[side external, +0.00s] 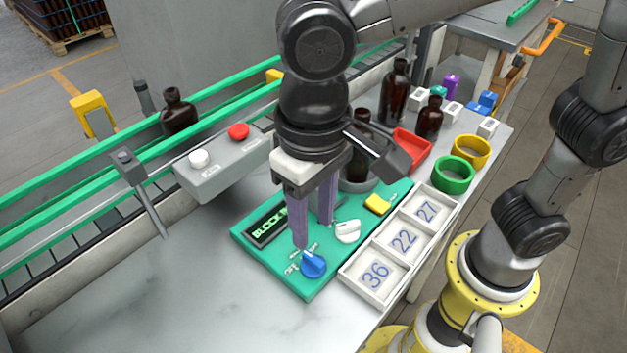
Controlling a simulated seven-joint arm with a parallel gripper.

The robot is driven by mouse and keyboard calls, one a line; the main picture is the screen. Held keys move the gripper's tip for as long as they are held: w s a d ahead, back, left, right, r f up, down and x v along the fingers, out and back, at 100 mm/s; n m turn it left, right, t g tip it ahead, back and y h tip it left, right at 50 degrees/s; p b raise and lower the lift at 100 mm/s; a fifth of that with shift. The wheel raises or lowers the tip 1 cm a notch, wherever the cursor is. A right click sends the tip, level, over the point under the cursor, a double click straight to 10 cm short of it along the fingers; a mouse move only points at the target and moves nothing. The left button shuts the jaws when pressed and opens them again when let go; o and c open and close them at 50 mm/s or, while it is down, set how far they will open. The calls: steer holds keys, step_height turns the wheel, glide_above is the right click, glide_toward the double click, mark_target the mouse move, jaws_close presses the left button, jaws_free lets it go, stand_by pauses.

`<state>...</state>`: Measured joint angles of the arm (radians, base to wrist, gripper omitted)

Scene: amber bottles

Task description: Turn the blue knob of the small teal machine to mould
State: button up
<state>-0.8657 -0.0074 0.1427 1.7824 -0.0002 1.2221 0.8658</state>
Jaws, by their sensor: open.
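The small teal machine (283,278) lies flat on the pale marble-like table. Its blue knob (313,265) is near its front corner, with small white labels beside it that are too small to read fully. A white knob (347,231) and a yellow button (378,204) sit further back on the panel. A dark display (268,228) shows green letters starting "BLOCK". My gripper (313,233) is open and points down over the panel, its purple-grey fingers apart. One fingertip appears just behind the blue knob; I cannot tell whether it touches.
A white tray (345,272) with tiles 36, 22 and 27 adjoins the machine. A grey box (215,172) with white and red buttons stands behind. Amber bottles (394,92), a red tray (411,150), and green (453,175) and yellow rings are at back right. The front-left table is clear.

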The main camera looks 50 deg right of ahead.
step_height(320, 180, up, 6)
steer(key=shift+r, duration=0.25)
steer(key=shift+w+d, duration=0.1)
steer(key=d+r+m+t, duration=0.2)
steer(key=d+r+m, duration=0.15)
steer(key=d, duration=1.25)
steer(key=s+d+f+n+t, duration=0.3)
steer(key=s+d+f, duration=0.2)
steer(key=d+f, duration=0.4)
steer(key=shift+s+d+f+t, duration=0.15)
steer(key=shift+s+f+t, duration=0.15)
steer(key=shift+f, duration=0.2)
